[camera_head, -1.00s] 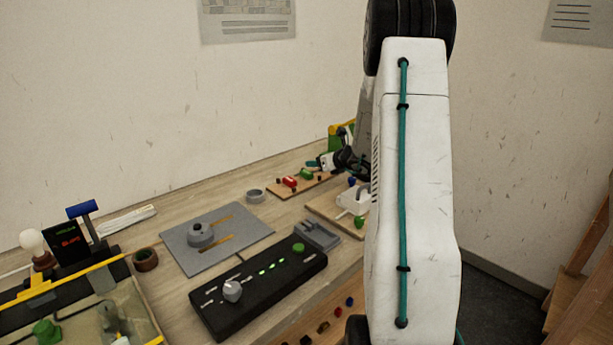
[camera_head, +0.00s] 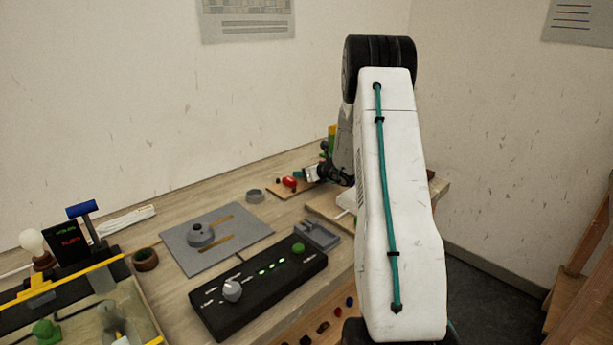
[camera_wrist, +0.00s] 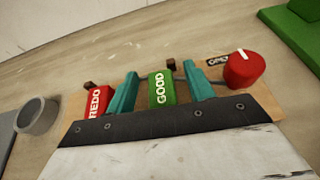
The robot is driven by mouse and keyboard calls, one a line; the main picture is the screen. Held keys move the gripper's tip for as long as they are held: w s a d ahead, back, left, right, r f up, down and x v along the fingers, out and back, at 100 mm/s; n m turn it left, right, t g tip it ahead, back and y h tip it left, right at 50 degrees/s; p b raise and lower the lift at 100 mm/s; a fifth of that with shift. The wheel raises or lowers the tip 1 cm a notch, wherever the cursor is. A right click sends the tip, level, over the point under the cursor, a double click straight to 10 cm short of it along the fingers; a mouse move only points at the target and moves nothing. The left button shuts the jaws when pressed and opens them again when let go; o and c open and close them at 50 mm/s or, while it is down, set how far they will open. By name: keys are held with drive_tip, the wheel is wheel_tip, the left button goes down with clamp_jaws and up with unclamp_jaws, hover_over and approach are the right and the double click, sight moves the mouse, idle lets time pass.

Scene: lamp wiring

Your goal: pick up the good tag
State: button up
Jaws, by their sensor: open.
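The green good tag (camera_wrist: 162,88), lettered GOOD in white, lies on a wooden board (camera_wrist: 72,132) in the wrist view. My gripper (camera_wrist: 161,90) is open, with one teal finger on each side of the tag and a visible gap to each. I cannot tell how far the fingertips are above the board. A red tag (camera_wrist: 96,103) lettered REDO is just outside the left finger. In the head view my gripper (camera_head: 308,174) is over the board at the back of the bench, and the good tag is hidden there.
A red knob (camera_wrist: 244,68) beside a black OPEN label is close to the right finger. A grey ring (camera_wrist: 37,116) is left of the board, and a green block (camera_wrist: 295,30) is at the upper right. A black control box (camera_head: 258,285) stands nearer on the bench.

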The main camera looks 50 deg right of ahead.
drive_tip(key=c, duration=1)
drive_tip(key=shift+c, duration=0.2)
